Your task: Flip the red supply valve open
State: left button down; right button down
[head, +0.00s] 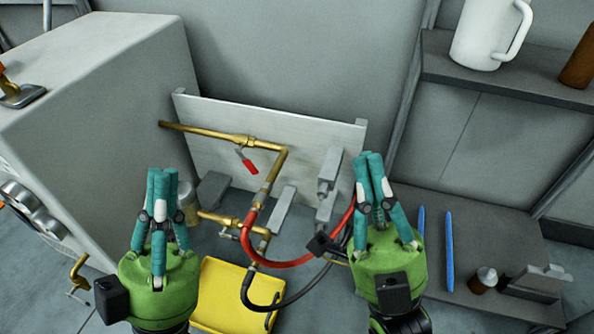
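The supply valve's red lever (250,167) hangs down and slightly right from the upper brass pipe (205,132), at an angle across it. The pipe runs along a pale panel (310,133). My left gripper (161,178) is left of and nearer than the lever, apart from it. My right gripper (369,160) is to the right, over the panel's right end in the picture, also apart from the lever. Both have teal fingers pointing away, with tips close together in the picture. I see nothing held, but the finger gap is not clear.
A red hose (285,264) and a black hose (262,306) loop below the panel. A yellow tray (212,285) lies in front. A grey cabinet (95,120) stands left. Shelves at right hold a white mug (488,35) and blue rods (449,250).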

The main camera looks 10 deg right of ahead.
aim_at(249, 165)
jog(key=z, duration=0.9)
jog(key=k+j, duration=0.6)
